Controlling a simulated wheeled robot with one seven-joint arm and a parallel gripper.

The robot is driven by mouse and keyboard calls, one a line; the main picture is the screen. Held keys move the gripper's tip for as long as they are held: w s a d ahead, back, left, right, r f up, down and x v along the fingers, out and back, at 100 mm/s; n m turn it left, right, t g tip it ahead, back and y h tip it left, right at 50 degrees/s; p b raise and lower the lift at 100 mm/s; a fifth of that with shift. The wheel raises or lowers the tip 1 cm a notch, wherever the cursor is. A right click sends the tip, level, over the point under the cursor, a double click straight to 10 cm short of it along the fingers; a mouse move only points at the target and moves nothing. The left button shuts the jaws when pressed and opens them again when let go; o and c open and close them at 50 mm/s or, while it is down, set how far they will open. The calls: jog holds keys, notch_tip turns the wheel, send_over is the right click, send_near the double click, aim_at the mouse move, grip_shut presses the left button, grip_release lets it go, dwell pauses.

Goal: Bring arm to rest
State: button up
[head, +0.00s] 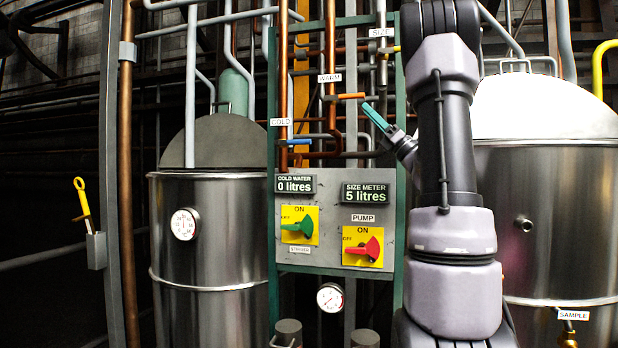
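My arm rises at the right of the control panel (333,262) and covers part of the panel's frame and the gap beside the right tank. My gripper (376,117) shows to the left of the arm, at the height of the pipes above the panel. Its teal finger points up and left, near the orange WARM valve handle (351,96). I cannot tell whether it touches anything, and no held object shows. Only one finger is clear, so the opening between the fingers is hidden.
The panel has a green STIRRER knob (297,229), a red PUMP knob (365,248) and displays reading 0 and 5 litres. A blue COLD valve handle (294,142) is above it. Steel tanks stand left (225,240) and right (565,220). A yellow-handled tool (82,200) sits far left.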

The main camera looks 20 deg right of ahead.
jog(key=shift+a, duration=0.1)
jog(key=s+a+f+n+g, duration=0.3)
jog(key=a+f+n+g, duration=0.15)
jog(key=a, duration=0.35)
jog(key=s+a+f+n+g+h, duration=0.1)
jog(key=s+a+f+n+g, duration=0.3)
jog(key=a, duration=0.4)
jog(key=s+a+f+n+g, duration=0.2)
jog(key=a+n+g, duration=0.35)
jog(key=a, duration=0.35)
jog(key=s+a+f+n+g+h, duration=0.25)
jog(key=s+f+n+h, duration=0.3)
jog(key=s+f, duration=0.3)
jog(key=s+d+f+n+t+h, duration=0.2)
jog(key=s+d+f+n+h, duration=0.1)
jog(key=d+f+n+h, duration=0.2)
jog(key=shift+s+d+f+n+h, duration=0.3)
jog(key=shift+d+n+h, duration=0.75)
jog(key=shift+n+h, duration=0.65)
jog(key=shift+m+t, duration=0.25)
